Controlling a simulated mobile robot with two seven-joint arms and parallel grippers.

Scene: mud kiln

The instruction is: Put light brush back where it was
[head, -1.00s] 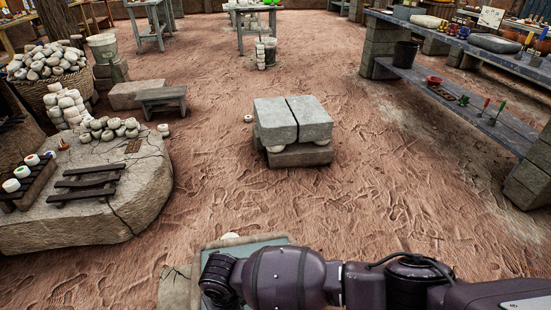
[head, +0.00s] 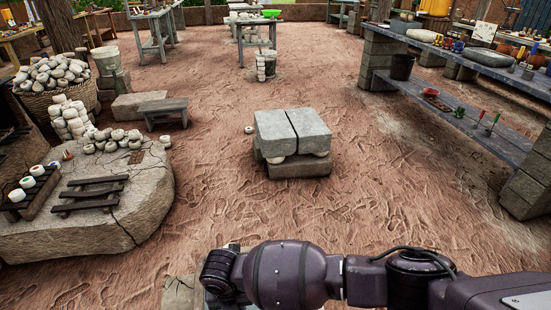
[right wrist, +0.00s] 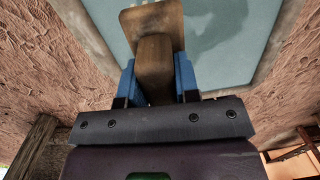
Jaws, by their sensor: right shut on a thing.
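In the right wrist view my right gripper (right wrist: 157,72) has its blue fingers shut on a brown wooden thing (right wrist: 153,48), which looks like the brush. Its wider flat end points away from the gripper, over a pale blue-grey surface (right wrist: 225,35). Whether it touches that surface I cannot tell. In the head view my right arm crosses the bottom edge from the right, and its gripper and the brush are out of sight. My left gripper is in neither view.
A grey block stand (head: 292,140) stands mid-floor. At left a stone slab (head: 100,215) bears dark wooden racks, small pots and stones. At right a long shelf bench (head: 470,118) holds bowls and tools. Open sandy floor lies between them.

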